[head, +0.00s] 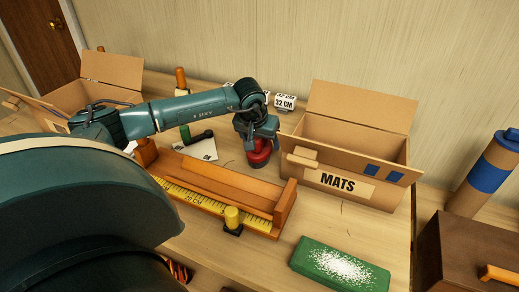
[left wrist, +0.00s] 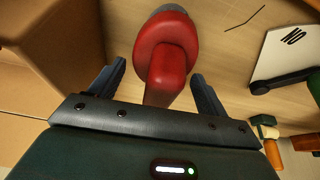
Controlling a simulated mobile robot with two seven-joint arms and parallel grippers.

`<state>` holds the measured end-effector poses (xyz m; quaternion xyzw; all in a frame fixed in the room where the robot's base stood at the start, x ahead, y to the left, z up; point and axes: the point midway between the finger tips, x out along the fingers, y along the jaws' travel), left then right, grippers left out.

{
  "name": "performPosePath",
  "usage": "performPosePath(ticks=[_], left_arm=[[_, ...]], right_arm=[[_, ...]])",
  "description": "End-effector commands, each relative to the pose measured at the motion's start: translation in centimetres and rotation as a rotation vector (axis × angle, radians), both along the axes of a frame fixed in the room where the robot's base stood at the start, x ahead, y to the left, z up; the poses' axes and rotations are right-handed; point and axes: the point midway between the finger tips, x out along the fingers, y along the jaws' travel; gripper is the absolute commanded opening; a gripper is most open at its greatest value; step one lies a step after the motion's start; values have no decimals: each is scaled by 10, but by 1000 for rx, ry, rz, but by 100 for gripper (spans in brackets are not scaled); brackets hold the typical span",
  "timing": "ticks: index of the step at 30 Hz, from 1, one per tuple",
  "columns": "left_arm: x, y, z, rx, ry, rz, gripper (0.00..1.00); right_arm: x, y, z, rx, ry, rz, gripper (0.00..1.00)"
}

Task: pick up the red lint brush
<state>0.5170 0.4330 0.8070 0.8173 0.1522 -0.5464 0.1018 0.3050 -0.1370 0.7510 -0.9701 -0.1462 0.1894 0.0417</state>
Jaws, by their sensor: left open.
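The red lint brush (head: 260,150) stands on the table, left of the box labelled MATS, in the head view. My left gripper (head: 258,135) is directly over it and hides its upper part. In the left wrist view the red lint brush (left wrist: 166,62) lies between the two dark fingers of my left gripper (left wrist: 158,82). The fingers are apart, with a visible gap on each side of the red handle. My right gripper is not in view.
The cardboard MATS box (head: 390,186) stands close to the right of the brush. A wooden tray with a yellow ruler (head: 188,200) lies in front. A green block with white specks (head: 312,262) is at the front right. Another open box (head: 112,68) stands at the left.

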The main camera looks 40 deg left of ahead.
Motion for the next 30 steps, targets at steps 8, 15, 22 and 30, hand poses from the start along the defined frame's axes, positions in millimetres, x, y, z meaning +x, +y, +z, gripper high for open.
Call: performPosePath(ticks=[8,15,22,30], left_arm=[[1,0,-3,0,0,0,76],[1,0,-3,0,0,0,56],[1,0,-2,0,0,0,37],[1,1,-2,0,-1,0,15]], right_arm=[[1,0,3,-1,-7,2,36],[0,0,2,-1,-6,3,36],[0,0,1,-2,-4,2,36],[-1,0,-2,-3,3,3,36]])
